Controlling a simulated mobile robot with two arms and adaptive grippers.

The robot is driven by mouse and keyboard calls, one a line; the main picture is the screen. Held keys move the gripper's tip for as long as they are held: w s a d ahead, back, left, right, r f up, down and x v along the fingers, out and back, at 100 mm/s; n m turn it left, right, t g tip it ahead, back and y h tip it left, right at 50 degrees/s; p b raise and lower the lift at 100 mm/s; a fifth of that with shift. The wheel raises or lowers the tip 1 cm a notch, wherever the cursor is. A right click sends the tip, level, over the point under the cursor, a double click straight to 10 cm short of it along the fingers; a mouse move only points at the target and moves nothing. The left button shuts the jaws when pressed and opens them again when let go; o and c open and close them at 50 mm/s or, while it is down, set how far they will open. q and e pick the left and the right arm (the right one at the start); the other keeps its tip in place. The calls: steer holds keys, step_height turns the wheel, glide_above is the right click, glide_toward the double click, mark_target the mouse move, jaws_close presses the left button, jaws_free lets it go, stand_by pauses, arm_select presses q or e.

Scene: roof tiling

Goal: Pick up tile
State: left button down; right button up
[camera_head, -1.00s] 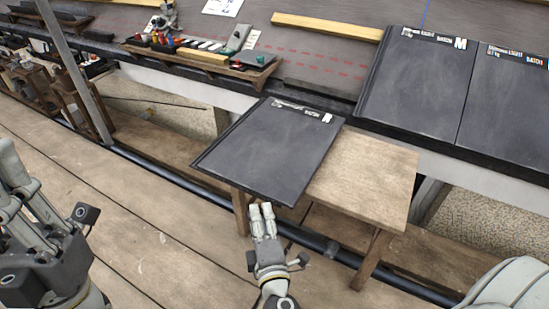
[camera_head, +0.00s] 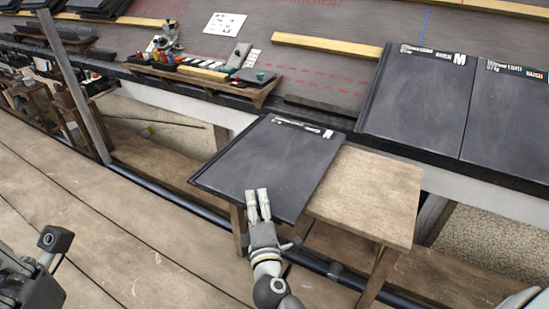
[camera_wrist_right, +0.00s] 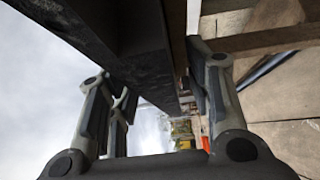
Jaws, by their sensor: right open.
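A dark slate-grey tile (camera_head: 275,160) with a white label strip at its far edge lies on a small wooden stand (camera_head: 372,190), its near left part overhanging the stand. My right gripper (camera_head: 258,204) is at the tile's near edge, with light fingers showing over its top surface. In the right wrist view the tile (camera_wrist_right: 140,50) runs edge-on between the open fingers (camera_wrist_right: 155,85); I cannot tell whether they touch it. My left gripper (camera_head: 25,272) is only partly in view at the bottom left corner, its fingers largely cut off.
Two similar tiles (camera_head: 415,100) lie on the roof at right. A tool tray (camera_head: 205,78) and wooden battens (camera_head: 325,44) sit on the roof slope. A metal pole (camera_head: 75,85) stands at left. The plank floor (camera_head: 120,235) is clear.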

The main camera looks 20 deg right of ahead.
steer(key=shift+x, duration=1.3)
jaws_close()
steer(key=shift+r, duration=0.15)
